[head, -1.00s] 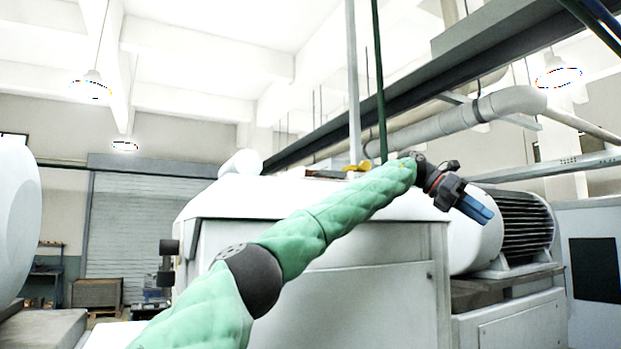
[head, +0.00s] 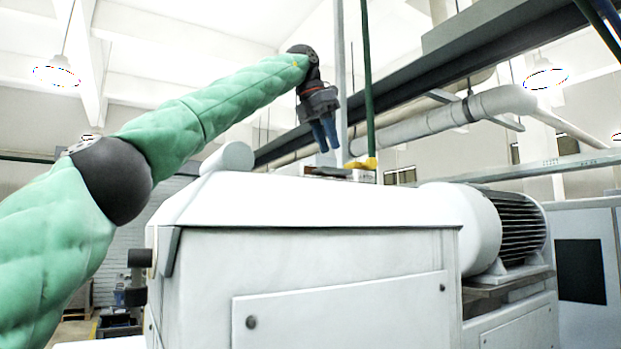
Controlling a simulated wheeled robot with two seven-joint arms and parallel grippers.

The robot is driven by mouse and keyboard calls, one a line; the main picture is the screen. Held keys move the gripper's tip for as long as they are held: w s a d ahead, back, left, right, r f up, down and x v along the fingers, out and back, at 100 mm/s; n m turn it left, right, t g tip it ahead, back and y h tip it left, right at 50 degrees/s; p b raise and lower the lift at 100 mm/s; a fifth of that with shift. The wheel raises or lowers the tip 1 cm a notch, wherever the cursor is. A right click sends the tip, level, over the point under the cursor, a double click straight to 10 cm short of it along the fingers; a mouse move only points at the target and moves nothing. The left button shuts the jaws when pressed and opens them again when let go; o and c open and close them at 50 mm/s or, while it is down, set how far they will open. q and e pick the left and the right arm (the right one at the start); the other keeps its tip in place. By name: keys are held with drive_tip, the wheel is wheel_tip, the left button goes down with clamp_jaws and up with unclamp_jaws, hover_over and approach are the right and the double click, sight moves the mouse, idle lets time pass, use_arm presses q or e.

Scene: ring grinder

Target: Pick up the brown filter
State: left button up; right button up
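A small, flat, brownish piece (head: 328,173) lies on top of the white machine (head: 310,200), near its back edge. It may be the brown filter, but it is too small and far off to be sure. My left gripper (head: 325,148) hangs with its blue fingers pointing down, just above and in front of this piece in the picture. A gap shows between the fingertips and the piece, and nothing is seen in the fingers. Whether the fingers are apart is unclear. My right gripper is not in view.
A yellow item (head: 362,163) sits beside the brown piece, close to a green upright pole (head: 368,90) and a grey one. A ribbed motor (head: 515,230) is at right. A dark beam crosses behind.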

sight(336, 168)
use_arm(q)
drive_tip(key=shift+w+f, duration=0.2)
drive_tip(key=shift+f, duration=0.1)
drive_tip(key=p+x, duration=0.2)
drive_tip(key=x, duration=0.2)
drive_tip(key=shift+w, duration=0.1)
drive_tip(key=shift+d+f, duration=0.15)
drive_tip(key=shift+f, duration=0.15)
drive_tip(key=shift+w+f, duration=0.2)
drive_tip(key=shift+s+r, duration=0.1)
clamp_jaws()
